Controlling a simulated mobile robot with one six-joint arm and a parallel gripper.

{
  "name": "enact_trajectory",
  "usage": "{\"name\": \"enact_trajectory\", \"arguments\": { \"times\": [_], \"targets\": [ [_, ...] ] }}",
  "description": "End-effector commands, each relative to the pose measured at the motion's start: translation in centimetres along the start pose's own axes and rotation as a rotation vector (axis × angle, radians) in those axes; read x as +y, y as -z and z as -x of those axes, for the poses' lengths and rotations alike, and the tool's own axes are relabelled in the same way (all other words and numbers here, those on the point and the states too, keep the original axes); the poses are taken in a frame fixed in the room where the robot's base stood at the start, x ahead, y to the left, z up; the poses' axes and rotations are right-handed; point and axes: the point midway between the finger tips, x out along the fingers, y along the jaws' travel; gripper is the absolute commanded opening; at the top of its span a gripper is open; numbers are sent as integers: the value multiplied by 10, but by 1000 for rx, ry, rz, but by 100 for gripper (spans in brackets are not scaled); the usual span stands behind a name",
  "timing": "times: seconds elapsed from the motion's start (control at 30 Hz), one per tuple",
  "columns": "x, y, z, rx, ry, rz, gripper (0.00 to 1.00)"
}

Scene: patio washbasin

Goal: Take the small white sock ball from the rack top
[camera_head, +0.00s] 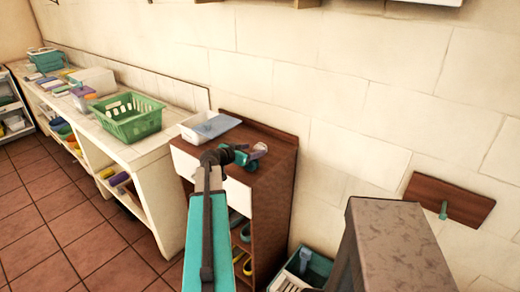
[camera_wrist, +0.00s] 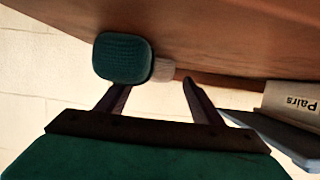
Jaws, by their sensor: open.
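In the wrist view, which looks upside down, a small whitish rounded thing (camera_wrist: 165,70), which looks like the white sock ball, sits against the brown wooden rack top (camera_wrist: 230,35). A dark teal rounded thing (camera_wrist: 122,58) stands beside it and partly covers it. My gripper (camera_wrist: 158,86) is open, with nothing between its fingers. The whitish thing appears beyond the fingertips, between their lines, with the teal thing in front of the left finger.
A white tub with a bluish lid (camera_head: 210,125) stands at the rack top's back left. A box marked "Pairs" (camera_wrist: 292,97) shows at right in the wrist view. A green basket (camera_head: 130,118) is on the left counter.

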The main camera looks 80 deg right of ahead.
Motion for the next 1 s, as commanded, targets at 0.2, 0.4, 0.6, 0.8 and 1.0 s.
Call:
{"name": "enact_trajectory", "arguments": {
  "times": [0.2,0.4,0.6,0.8,1.0],
  "targets": [
    [0,4,-20,-1,-2,1,61],
    [0,2,-38,-1,-2,0,61],
    [0,1,-42,0,0,0,61],
    [0,1,-41,0,0,0,61],
    [0,1,-41,0,0,0,61]
  ]
}}
